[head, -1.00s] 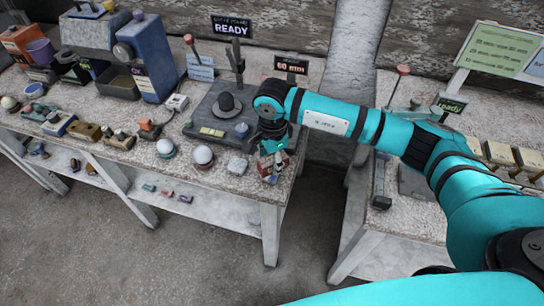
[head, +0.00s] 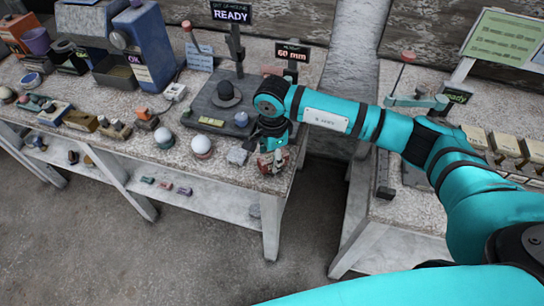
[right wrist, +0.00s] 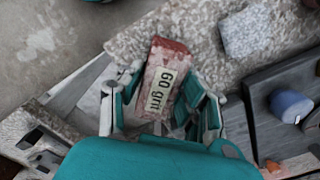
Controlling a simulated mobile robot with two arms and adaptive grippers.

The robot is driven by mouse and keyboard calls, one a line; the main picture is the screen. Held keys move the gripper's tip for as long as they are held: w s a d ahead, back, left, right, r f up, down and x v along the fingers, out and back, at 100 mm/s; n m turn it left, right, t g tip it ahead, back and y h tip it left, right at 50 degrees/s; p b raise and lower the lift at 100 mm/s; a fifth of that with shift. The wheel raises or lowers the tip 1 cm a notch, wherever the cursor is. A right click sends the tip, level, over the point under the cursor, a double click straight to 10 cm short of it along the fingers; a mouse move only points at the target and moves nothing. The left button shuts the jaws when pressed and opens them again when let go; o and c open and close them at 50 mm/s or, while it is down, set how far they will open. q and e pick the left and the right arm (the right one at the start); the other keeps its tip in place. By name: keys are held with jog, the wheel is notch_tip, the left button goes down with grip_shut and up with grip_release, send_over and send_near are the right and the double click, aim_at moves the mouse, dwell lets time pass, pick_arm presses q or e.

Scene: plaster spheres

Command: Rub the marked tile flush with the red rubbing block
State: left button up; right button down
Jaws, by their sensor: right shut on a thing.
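My right gripper (head: 273,150) is at the front right corner of the left table. It is shut on the red rubbing block (head: 281,161). In the right wrist view the red rubbing block (right wrist: 166,72) stands between the fingers of my right gripper (right wrist: 160,98), with a pale "60 grit" label facing the camera. Its far end juts out beyond the fingers, over the speckled tabletop. I cannot tell whether it touches the table. I cannot make out which piece is the marked tile. Beige tile-like pieces (head: 503,140) stand on the right table. My left gripper is not in view.
A grey block (head: 237,156) lies just left of my right gripper. Two white spheres (head: 201,145) sit in holders further left. A gap separates the left table from the right table (head: 400,215).

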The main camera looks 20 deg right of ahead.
jog(key=shift+f, duration=0.2)
jog(key=shift+d, duration=0.1)
jog(key=shift+w+d+b, duration=0.2)
jog(key=shift+d+b, duration=0.65)
jog(key=shift+d, duration=0.15)
jog(key=shift+s+a+f+b, duration=0.1)
jog(key=shift+s+a+b, duration=0.15)
jog(key=shift+a, duration=0.85)
jog(key=shift+s+a+b, duration=0.25)
jog(key=shift+a, duration=0.85)
jog(key=shift+w+d+b, duration=0.25)
jog(key=shift+d+b, duration=0.1)
jog(key=shift+d, duration=0.8)
jog(key=shift+w+d+b, duration=0.25)
jog(key=shift+d+b, duration=0.05)
jog(key=shift+d, duration=0.8)
jog(key=shift+s+a+b, duration=0.25)
jog(key=shift+a+b, duration=0.05)
jog(key=shift+a, duration=0.85)
jog(key=shift+s+a+b, duration=0.2)
jog(key=shift+a+b, duration=0.05)
jog(key=shift+a, duration=0.9)
jog(key=shift+d, duration=0.1)
